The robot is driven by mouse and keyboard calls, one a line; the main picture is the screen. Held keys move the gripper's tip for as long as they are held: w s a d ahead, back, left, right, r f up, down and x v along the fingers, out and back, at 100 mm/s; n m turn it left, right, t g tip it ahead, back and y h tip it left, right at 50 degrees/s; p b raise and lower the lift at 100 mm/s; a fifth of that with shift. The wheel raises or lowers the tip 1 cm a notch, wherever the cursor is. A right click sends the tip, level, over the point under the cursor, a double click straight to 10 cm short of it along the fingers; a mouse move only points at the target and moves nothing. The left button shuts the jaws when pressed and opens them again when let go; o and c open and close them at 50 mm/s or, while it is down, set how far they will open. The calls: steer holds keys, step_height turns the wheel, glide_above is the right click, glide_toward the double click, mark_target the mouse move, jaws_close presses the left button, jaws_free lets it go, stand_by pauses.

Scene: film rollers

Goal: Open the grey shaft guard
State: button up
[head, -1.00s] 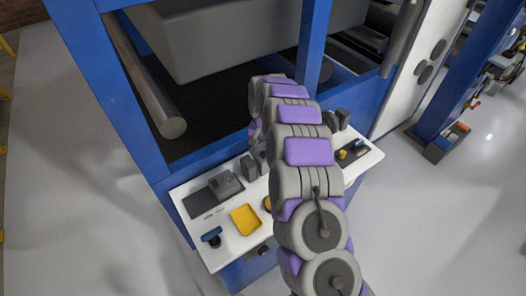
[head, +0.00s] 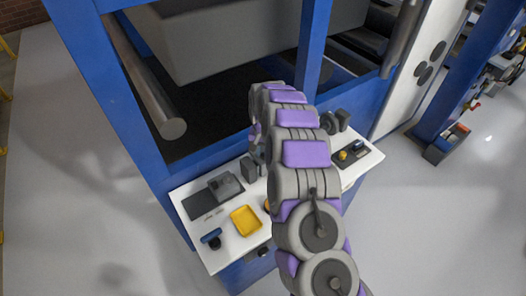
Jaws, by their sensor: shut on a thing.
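My arm reaches across the middle of the head view, over the white bench (head: 212,252). My gripper (head: 258,150) is at its far end, low behind the arm, and mostly hidden. It is shut on a grey part by the back edge of the bench, which appears to be the shaft guard. The arm covers most of that part, so its outline and how far it stands open cannot be told. Dark grey blocks stand beside the gripper (head: 249,168) and right of the arm (head: 343,119).
A blue frame (head: 110,90) with a large grey box (head: 235,45) and a metal roller (head: 150,98) rises behind the bench. On the bench are a yellow tray (head: 245,220), a dark grey box (head: 225,186) and a blue-handled tool (head: 211,237). The floor at left is clear.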

jaws_close()
steer(key=shift+w, duration=0.1)
steer(key=shift+w+a+r, duration=0.1)
steer(key=shift+r, duration=0.1)
